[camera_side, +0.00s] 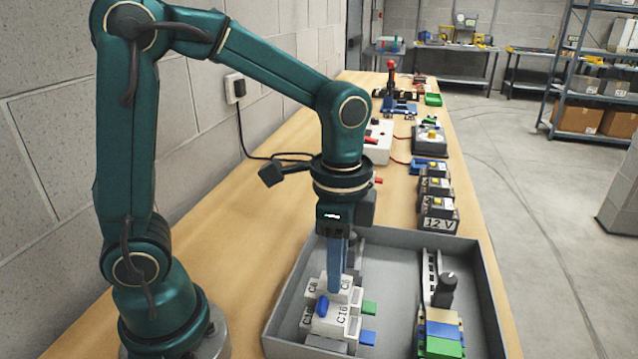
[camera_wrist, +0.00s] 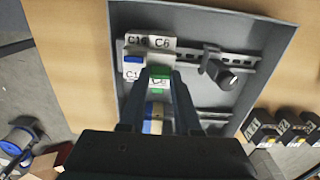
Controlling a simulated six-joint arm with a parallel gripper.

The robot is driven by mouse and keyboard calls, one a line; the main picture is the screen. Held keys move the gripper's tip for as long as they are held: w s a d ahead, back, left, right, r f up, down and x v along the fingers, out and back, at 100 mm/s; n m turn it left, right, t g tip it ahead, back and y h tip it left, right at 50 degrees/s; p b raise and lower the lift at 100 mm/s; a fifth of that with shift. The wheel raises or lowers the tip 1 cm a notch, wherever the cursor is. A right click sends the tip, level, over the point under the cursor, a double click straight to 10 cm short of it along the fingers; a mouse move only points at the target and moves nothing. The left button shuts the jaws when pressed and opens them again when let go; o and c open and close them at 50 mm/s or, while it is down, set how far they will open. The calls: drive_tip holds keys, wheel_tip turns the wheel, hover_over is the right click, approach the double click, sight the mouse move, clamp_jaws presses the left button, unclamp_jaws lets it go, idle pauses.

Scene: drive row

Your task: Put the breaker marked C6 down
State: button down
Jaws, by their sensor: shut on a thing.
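The white breaker marked C6 (camera_side: 313,287) stands upright beside the white breaker marked C16 (camera_side: 341,323), in the left part of the grey tray (camera_side: 488,290). My gripper (camera_side: 336,285) points down and is shut on the middle of the C6 breaker. In the wrist view, the C6 breaker (camera_wrist: 162,43) shows a green part between my gripper's fingertips (camera_wrist: 159,80). The C16 breaker (camera_wrist: 133,72) with its blue lever is just left of it. I cannot tell whether the C6 breaker's underside touches the rail beneath; the breakers and fingers hide it.
A second rail in the tray carries a black-knobbed part (camera_side: 445,290) and coloured blocks (camera_side: 442,330). Green (camera_side: 370,307) and blue (camera_side: 368,337) pieces show right of the breakers. The tray's middle floor is clear.

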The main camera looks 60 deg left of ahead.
drive_tip(key=shift+f, duration=0.9)
drive_tip(key=c, duration=0.6)
unclamp_jaws()
drive_tip(key=shift+s, duration=0.1)
